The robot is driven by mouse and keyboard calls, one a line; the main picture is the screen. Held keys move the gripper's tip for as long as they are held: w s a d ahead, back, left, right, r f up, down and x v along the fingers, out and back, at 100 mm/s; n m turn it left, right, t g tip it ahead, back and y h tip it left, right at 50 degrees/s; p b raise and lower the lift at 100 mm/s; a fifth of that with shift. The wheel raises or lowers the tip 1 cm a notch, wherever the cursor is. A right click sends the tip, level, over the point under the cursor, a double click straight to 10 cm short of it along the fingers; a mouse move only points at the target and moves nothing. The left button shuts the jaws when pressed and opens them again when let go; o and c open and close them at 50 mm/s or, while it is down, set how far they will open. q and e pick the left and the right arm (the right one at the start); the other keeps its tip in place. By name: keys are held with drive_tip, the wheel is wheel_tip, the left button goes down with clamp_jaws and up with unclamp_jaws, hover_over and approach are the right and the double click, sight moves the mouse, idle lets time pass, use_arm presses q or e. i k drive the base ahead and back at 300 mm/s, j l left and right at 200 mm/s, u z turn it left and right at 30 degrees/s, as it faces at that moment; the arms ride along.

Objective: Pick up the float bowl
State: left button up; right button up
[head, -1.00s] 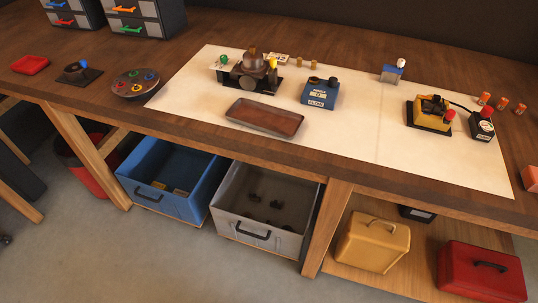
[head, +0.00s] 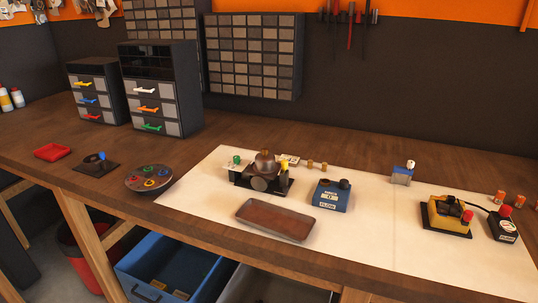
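I cannot make out a separate float bowl with certainty. A grey-brown carburetor-like assembly (head: 262,172) stands in a dark holder on the pale mat (head: 400,238), and any bowl on it is too small to tell apart. A brown shallow tray (head: 275,220) lies in front of it and looks empty. A blue box with a dark knob (head: 331,196) stands to the right of the assembly. Neither of my grippers is in view.
A round dish with coloured rings (head: 148,180), a small dark stand (head: 96,164) and a red tray (head: 52,152) sit on the left. Drawer cabinets (head: 160,90) stand behind. A yellow device (head: 447,214) is at the right. The mat's middle right is clear.

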sight(265, 160)
drive_tip(key=i+j, duration=0.1)
drive_tip(key=j, duration=0.4)
drive_tip(key=i+j, duration=0.1)
drive_tip(key=j, duration=0.85)
drive_tip(key=i+j, duration=0.15)
drive_tip(key=j, duration=0.35)
drive_tip(key=z, duration=1.65)
